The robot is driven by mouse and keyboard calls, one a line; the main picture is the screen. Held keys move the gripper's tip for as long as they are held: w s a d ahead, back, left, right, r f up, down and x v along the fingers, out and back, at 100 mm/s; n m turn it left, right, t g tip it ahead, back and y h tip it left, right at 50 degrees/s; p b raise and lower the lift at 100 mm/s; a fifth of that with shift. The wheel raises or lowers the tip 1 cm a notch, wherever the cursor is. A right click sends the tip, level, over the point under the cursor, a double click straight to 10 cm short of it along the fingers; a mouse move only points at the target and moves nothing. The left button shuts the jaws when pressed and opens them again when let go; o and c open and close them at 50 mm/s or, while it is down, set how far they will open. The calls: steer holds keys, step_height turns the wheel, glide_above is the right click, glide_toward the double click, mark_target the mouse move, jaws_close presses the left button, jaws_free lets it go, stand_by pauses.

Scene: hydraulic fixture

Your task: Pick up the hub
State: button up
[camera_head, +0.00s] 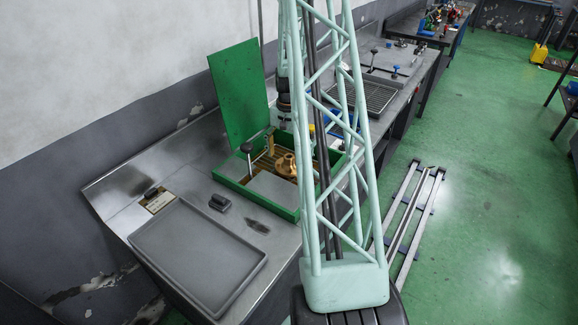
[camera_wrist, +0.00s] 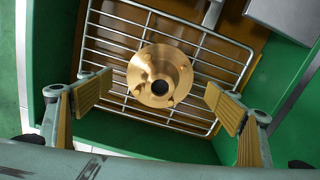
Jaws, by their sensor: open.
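The hub (camera_wrist: 160,76) is a brass-coloured flanged disc with a dark central bore. In the wrist view it rests on a wire rack (camera_wrist: 205,60) inside a green box (camera_wrist: 110,127). My gripper (camera_wrist: 158,102) is open, with one yellow-padded finger at the left and one at the right of the hub, both apart from it. In the head view the hub (camera_head: 286,164) shows as a small brass piece in the green box (camera_head: 262,202) on the bench, partly behind my arm's lattice. My gripper is mostly hidden there.
The box's green lid (camera_head: 238,92) stands open at the back. A black-knobbed lever (camera_head: 247,148) rises at the box's left side. A grey tray (camera_head: 197,258) lies on the bench at the front left, with a small dark block (camera_head: 219,203) behind it.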

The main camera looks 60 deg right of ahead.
steer(key=shift+f, duration=1.3)
steer(key=shift+c, duration=0.2)
steer(key=c, duration=1.4)
steer(key=shift+r, duration=0.15)
steer(key=shift+r+p, duration=0.3)
steer(key=shift+r, duration=4.6)
